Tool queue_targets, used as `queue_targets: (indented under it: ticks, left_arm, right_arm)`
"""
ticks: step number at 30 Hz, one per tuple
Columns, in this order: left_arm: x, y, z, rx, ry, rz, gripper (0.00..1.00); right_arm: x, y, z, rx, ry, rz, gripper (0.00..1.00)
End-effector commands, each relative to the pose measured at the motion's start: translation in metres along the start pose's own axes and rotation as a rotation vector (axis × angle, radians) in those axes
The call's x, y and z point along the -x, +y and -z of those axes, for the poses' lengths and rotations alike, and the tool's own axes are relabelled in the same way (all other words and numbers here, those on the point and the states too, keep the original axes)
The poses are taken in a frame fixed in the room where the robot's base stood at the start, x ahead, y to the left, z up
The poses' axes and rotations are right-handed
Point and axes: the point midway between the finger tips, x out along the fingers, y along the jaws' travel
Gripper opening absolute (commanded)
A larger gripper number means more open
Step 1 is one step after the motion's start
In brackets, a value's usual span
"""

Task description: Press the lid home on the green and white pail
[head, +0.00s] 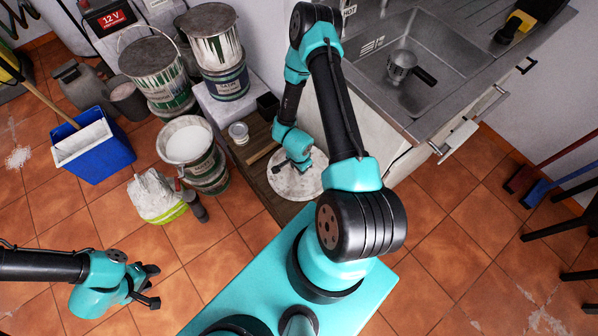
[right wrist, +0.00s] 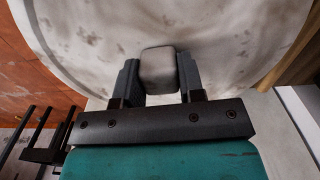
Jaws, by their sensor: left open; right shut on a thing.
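A round white, stained lid (head: 303,186) is at the wooden bench below the sink unit. My right gripper (head: 293,166) is over it. In the right wrist view the right gripper (right wrist: 158,76) is shut on the pale block-shaped knob of the lid (right wrist: 230,40). I cannot tell whether the lid touches the bench. An open green and white pail (head: 208,172) with white paint inside stands on the floor left of the bench. My left gripper (head: 151,286) is open and empty over the tiles at lower left, well apart from the pail.
A lidded green-striped tin (head: 165,85) and stacked tins (head: 222,60) stand behind the pail. A lime-and-white bucket (head: 158,197) with a cloth and a dark bottle (head: 196,206) stand in front of it. A small tub (head: 239,133) is on the bench. A blue bin (head: 95,160) is at left.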

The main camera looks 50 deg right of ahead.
Motion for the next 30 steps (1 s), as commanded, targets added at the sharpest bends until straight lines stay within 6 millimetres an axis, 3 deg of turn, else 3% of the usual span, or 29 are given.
queue_targets:
  ticks: [5,14,28,29,30]
  left_arm:
    - [0.0,0.0,0.0,0.0,0.0,0.0,0.43]
    - [0.0,0.0,0.0,0.0,0.0,0.0,0.43]
    - [0.0,0.0,0.0,0.0,0.0,0.0,0.43]
    - [0.0,0.0,0.0,0.0,0.0,0.0,0.43]
    - [0.0,0.0,0.0,0.0,0.0,0.0,0.43]
  right_arm:
    - [-0.006,0.001,0.0,0.001,-0.001,-0.001,0.19]
    - [-0.041,0.001,-0.001,0.001,-0.001,-0.001,0.19]
    - [-0.046,0.0,0.0,0.0,0.0,0.0,0.19]
    - [-0.046,0.0,0.0,0.0,0.0,0.0,0.39]
    - [-0.046,0.0,0.0,0.0,0.0,0.0,0.43]
